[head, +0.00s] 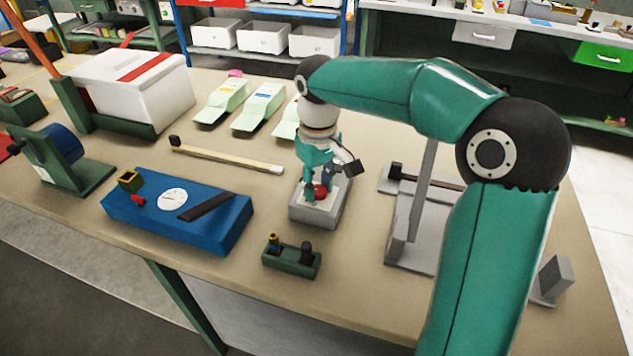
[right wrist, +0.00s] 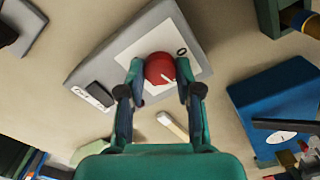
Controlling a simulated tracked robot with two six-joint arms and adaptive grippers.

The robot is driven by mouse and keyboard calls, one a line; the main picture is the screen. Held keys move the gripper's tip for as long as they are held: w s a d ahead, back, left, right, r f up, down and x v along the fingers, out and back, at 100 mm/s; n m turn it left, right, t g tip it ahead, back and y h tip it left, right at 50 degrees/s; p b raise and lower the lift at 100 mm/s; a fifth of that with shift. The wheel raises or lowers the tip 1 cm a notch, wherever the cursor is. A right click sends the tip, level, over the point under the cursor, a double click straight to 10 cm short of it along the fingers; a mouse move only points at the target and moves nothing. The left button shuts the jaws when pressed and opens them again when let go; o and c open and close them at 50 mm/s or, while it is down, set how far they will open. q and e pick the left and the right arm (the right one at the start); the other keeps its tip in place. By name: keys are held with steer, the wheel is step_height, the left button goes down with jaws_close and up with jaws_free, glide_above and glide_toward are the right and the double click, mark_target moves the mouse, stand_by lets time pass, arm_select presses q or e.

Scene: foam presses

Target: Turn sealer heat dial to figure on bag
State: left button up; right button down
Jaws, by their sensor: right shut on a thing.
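The red heat dial (head: 321,191) sits on a white plate on top of a grey box (head: 327,213) near the table's middle. In the right wrist view the dial (right wrist: 158,68) has a white pointer line, and the white plate (right wrist: 133,51) carries a dark ring-like mark. My right gripper (head: 318,190) points down with its fingers shut on opposite sides of the dial. Pale green bags (head: 265,105) with coloured labels lie behind; one is partly hidden by my arm. Their figures are too small to read. My left gripper is not in view.
A blue box (head: 215,236) with a white gauge stands left of the grey box. A green holder (head: 291,262) stands in front of it. A grey press (head: 400,243) with a dark bar is right, partly behind my arm. A wooden stick (head: 225,158) lies behind.

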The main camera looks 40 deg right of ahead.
steer(key=m, duration=0.4)
steer(key=shift+s+f+m+p, duration=0.15)
steer(key=shift+s+m+p, duration=0.05)
steer(key=shift+m+p, duration=0.2)
steer(key=m, duration=1)
steer(key=shift+a+m, duration=0.1)
steer(key=shift+m, duration=0.3)
steer(key=m, duration=0.4)
steer(key=shift+m, duration=0.3)
steer(key=c, duration=0.8)
jaws_free()
steer(key=shift+w+r, duration=0.1)
steer(key=shift+r, duration=0.1)
